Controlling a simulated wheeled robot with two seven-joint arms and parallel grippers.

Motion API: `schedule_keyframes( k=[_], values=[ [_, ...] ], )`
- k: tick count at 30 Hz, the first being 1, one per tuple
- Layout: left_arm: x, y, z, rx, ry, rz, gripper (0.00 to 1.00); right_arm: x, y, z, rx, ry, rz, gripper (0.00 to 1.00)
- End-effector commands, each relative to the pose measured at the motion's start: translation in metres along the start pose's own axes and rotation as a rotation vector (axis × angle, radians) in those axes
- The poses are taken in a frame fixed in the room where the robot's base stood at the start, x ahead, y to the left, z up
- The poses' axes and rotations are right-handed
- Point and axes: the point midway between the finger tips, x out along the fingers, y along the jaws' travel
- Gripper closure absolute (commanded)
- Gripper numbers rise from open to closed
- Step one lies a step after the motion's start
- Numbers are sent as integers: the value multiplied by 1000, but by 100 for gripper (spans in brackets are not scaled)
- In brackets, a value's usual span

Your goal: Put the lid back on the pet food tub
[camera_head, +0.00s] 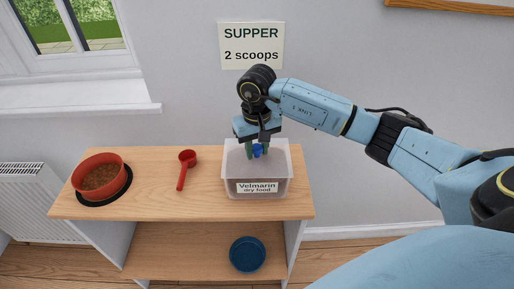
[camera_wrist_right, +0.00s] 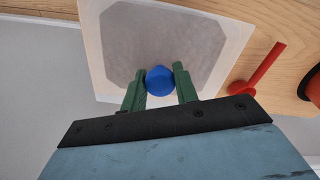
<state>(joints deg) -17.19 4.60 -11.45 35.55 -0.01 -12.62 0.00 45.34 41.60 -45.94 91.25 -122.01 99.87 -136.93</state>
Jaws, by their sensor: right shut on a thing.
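The pet food tub (camera_head: 259,187) is a clear box labelled "Velmarin dry food" at the right end of the wooden top. A pale, see-through lid lies over its opening, and its blue knob (camera_head: 257,150) shows between my fingers. My right gripper (camera_head: 258,152) points down over the tub, shut on this knob. In the right wrist view the blue knob (camera_wrist_right: 160,79) sits between the green fingers (camera_wrist_right: 160,84), above the lid's pale square (camera_wrist_right: 235,40). I cannot tell whether the lid is fully seated or slightly raised. My left gripper is not in view.
A red scoop (camera_head: 183,168) lies left of the tub. A red bowl of kibble (camera_head: 98,176) stands on a black mat at the left end. A blue bowl (camera_head: 247,254) is on the lower shelf. The wall behind carries a "SUPPER 2 scoops" sign (camera_head: 251,46).

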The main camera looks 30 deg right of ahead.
Motion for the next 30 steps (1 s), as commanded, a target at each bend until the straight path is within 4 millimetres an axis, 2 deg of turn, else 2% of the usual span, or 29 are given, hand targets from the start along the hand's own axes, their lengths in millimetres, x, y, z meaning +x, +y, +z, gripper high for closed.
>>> schedule_keyframes(
  k=[30],
  values=[
    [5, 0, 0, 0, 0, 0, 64, 0, 0, 0, 0, 1, -1, 93]
  ],
)
